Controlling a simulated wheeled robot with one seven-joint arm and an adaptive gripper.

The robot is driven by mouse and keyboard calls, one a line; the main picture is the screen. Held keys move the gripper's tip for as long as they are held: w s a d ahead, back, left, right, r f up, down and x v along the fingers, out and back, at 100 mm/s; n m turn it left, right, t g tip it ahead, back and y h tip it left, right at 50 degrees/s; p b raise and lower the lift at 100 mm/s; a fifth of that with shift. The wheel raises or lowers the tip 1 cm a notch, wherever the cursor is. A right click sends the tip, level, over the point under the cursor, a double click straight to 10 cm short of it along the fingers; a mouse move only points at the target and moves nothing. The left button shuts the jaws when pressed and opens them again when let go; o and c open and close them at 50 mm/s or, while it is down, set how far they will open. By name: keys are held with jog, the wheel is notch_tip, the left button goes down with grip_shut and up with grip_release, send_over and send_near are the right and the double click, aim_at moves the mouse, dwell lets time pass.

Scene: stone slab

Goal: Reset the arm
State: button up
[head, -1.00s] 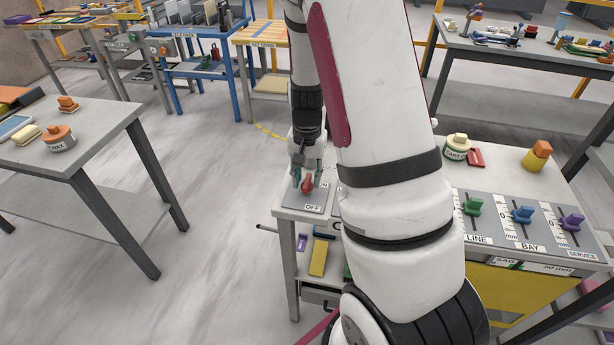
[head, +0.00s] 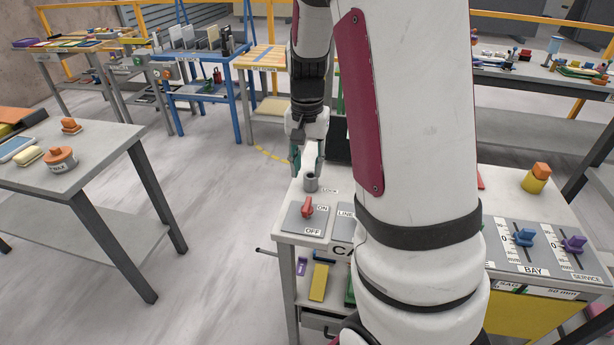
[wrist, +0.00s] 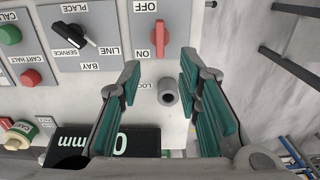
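My gripper (head: 308,160) is raised above the back left corner of the grey console table. Its teal-padded fingers are apart and empty, as the wrist view (wrist: 160,78) also shows. The red switch handle (head: 307,207) sits on a grey plate marked ON and OFF, in front of and below my gripper. It is also in the wrist view (wrist: 157,38), beyond the fingertips, with nothing touching it. My arm hides the middle of the console in the head view.
A short grey hollow post (head: 311,184) stands close below my fingers. A dark display (wrist: 110,142) and a black selector knob (wrist: 70,35) are nearby. Blue (head: 523,237) and purple (head: 574,244) sliders are at right. Open floor lies left of the console.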

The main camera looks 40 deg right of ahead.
jog(key=shift+r, duration=0.25)
dwell(0.4)
jog(key=s+a+r+n+t, duration=0.2)
jog(key=s+a+r+n, duration=0.25)
jog(key=a+r, duration=0.55)
jog(key=s+a+r+n+t, duration=0.1)
jog(key=s+a+r+n, duration=0.1)
jog(key=s, duration=0.4)
jog(key=s+a+r+n+t, duration=0.2)
jog(key=s+a+r+n, duration=0.1)
jog(key=s+a, duration=0.3)
jog(key=shift+s+r+n, duration=0.2)
jog(key=shift+s+n, duration=0.2)
jog(key=shift+n, duration=0.15)
